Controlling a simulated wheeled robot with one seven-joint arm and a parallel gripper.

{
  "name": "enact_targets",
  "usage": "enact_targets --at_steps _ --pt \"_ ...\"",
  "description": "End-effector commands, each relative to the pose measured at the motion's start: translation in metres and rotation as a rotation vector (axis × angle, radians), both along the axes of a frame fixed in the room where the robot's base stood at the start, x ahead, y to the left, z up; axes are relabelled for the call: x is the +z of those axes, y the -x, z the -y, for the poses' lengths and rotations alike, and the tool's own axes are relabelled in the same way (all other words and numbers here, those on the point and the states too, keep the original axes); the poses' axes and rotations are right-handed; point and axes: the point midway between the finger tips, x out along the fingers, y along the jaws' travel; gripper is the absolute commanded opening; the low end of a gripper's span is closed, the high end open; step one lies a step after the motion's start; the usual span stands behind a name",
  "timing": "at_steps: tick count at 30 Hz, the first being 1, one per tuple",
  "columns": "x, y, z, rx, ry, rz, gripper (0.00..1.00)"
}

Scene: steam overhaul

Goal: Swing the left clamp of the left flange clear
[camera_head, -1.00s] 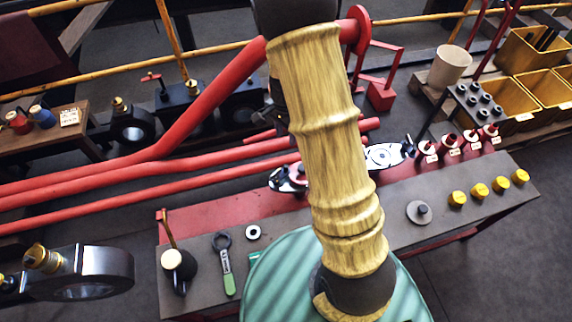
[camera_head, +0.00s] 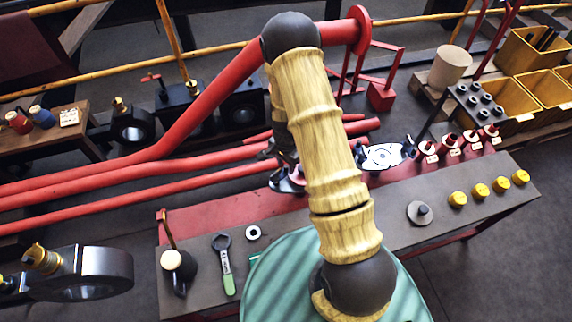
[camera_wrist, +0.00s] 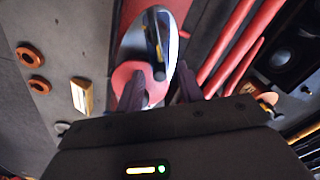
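The left flange (camera_head: 287,181) is mostly hidden behind my arm in the head view; only its left part shows. In the wrist view it is a silver oval plate (camera_wrist: 135,42) with a dark clamp bar (camera_wrist: 153,38) lying across it and a red round part (camera_wrist: 127,74) nearer to me. My gripper (camera_wrist: 158,88) has its two dark fingers apart, with the near end of the clamp bar and the red part showing between them. I cannot tell whether the fingers touch the clamp. The right flange (camera_head: 383,156) is a silver plate to the right of my arm.
Red pipes (camera_head: 120,170) run behind the bench (camera_head: 210,300). Gold bins (camera_head: 530,55) stand at the back right.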

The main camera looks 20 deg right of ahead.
Motion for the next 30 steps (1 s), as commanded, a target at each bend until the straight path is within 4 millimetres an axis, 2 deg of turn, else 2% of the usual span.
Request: enact_targets --at_steps 4,12,17,18,30 --pt "-0.0093 0.0000 0.0001 0.000 -0.001 -0.001 0.37" --pt "-0.0099 -0.0002 0.0000 0.000 -0.001 0.001 0.35" --pt "-0.0097 -0.0001 0.0001 0.000 -0.001 0.001 0.04" --pt "-0.0097 -0.0001 0.0001 0.000 -0.001 0.001 0.00" --pt "-0.0097 -0.0014 -0.0008 0.039 -0.001 0.000 0.00"
